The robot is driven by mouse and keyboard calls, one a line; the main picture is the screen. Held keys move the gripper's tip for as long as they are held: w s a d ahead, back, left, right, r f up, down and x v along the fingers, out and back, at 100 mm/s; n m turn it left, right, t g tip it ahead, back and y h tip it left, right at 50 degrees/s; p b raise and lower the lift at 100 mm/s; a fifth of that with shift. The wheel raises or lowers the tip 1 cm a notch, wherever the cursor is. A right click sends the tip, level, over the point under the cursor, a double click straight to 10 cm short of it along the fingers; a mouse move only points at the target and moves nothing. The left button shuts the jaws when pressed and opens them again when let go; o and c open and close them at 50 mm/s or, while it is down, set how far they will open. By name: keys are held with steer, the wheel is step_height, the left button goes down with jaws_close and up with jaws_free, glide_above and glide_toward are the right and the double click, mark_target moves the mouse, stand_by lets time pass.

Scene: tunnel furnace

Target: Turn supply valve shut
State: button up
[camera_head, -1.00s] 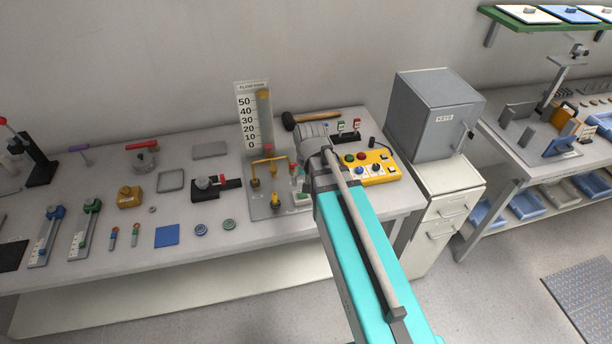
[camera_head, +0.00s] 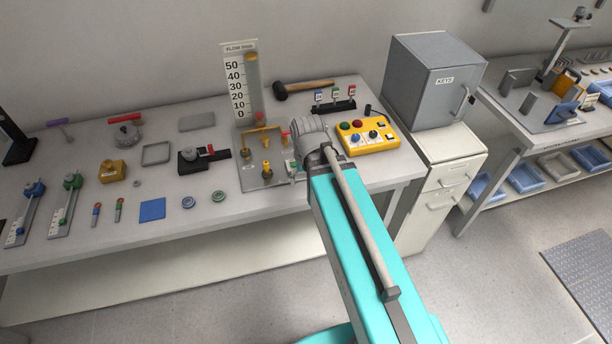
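The flow rig stands on the workbench left of my arm: a grey base plate (camera_head: 252,181) with yellow pipes and fittings (camera_head: 266,170) and a tall flow gauge (camera_head: 240,88) marked 0 to 50 behind it. A red part (camera_head: 261,119) shows at the front of the gauge foot, and another small red part (camera_head: 285,136) sits close to my wrist. I cannot tell which fitting is the supply valve or how it is turned. My grey wrist is at the rig's right side and covers part of it. My gripper's fingers are hidden.
A yellow control box (camera_head: 378,143) with coloured buttons is right of my wrist. A black-headed mallet (camera_head: 305,88) and a tagged switch row (camera_head: 334,107) lie behind. A grey KEYS cabinet (camera_head: 430,85) stands at the right. Several tools and parts cover the bench's left side.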

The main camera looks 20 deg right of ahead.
step_height(320, 180, down, 13)
steer(key=s+b, duration=0.2)
steer(key=b, duration=1)
steer(key=shift+r, duration=0.2)
steer(key=c, duration=0.6)
steer(key=shift+a, duration=0.1)
